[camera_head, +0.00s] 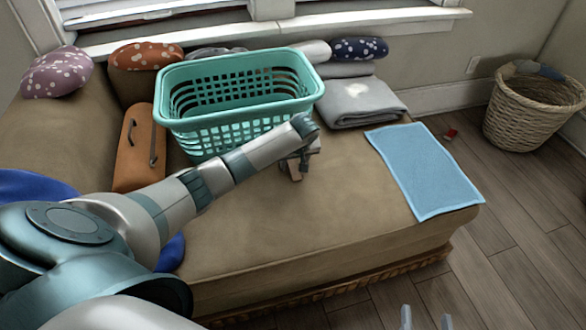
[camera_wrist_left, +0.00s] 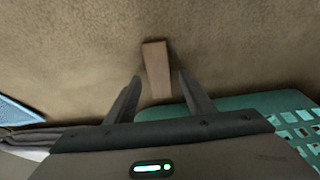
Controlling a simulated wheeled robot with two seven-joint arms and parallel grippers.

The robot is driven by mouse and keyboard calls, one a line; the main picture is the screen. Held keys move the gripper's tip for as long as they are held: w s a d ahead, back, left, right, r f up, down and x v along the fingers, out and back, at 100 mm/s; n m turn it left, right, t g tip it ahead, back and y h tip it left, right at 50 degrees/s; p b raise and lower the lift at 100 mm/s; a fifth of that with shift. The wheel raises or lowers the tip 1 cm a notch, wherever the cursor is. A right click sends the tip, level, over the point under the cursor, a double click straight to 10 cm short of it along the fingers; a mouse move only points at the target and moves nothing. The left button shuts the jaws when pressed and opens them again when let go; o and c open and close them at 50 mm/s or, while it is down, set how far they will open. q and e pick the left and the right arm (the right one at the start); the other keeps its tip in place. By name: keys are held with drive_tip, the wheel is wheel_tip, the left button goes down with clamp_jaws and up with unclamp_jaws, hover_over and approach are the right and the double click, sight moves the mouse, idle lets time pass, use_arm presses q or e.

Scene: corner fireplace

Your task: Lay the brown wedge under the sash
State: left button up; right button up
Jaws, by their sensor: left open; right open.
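The brown wedge (camera_wrist_left: 156,68) lies on the tan couch seat, seen in the left wrist view between and just beyond my open left fingers (camera_wrist_left: 159,80). In the head view a small brown end of it (camera_head: 295,175) shows below my left gripper (camera_head: 298,166), which points down at the seat in front of the teal basket. I cannot tell whether the fingers touch the wedge. The white window sash (camera_head: 150,10) is at the top left, above the sill (camera_head: 200,37) behind the couch. My right gripper (camera_head: 426,320) shows only as two parted, empty fingertips at the bottom edge.
The teal laundry basket (camera_head: 190,122) stands close behind my left gripper. An orange case (camera_head: 133,165), patterned cushions (camera_head: 60,73) and folded grey cloth (camera_head: 365,104) sit around it. A blue mat (camera_head: 425,172) lies on the seat's right. A wicker basket (camera_head: 520,125) is on the floor. The front seat is clear.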

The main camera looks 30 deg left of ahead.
sight(294, 166)
use_arm(q)
drive_tip(key=shift+f, duration=0.1)
use_arm(e)
drive_tip(key=shift+r, duration=0.2)
use_arm(q)
drive_tip(key=c, duration=1.2)
wheel_tip(294, 166, up, 5)
drive_tip(key=shift+f+p, duration=0.2)
drive_tip(key=shift+p, duration=0.55)
drive_tip(key=d+r+p, duration=0.2)
drive_tip(key=d+r, duration=0.4)
drive_tip(key=d, duration=0.5)
drive_tip(key=shift+s+d+r, duration=0.2)
drive_tip(key=shift+s+d, duration=0.1)
drive_tip(key=shift+s, duration=0.05)
use_arm(e)
drive_tip(key=s+d+f+g+h, duration=0.2)
drive_tip(key=s+d+f+g, duration=0.2)
drive_tip(key=f, duration=0.5)
drive_tip(key=shift+s+d+f+g, duration=0.25)
drive_tip(key=shift+s+g, duration=0.75)
drive_tip(key=shift+g, duration=0.5)
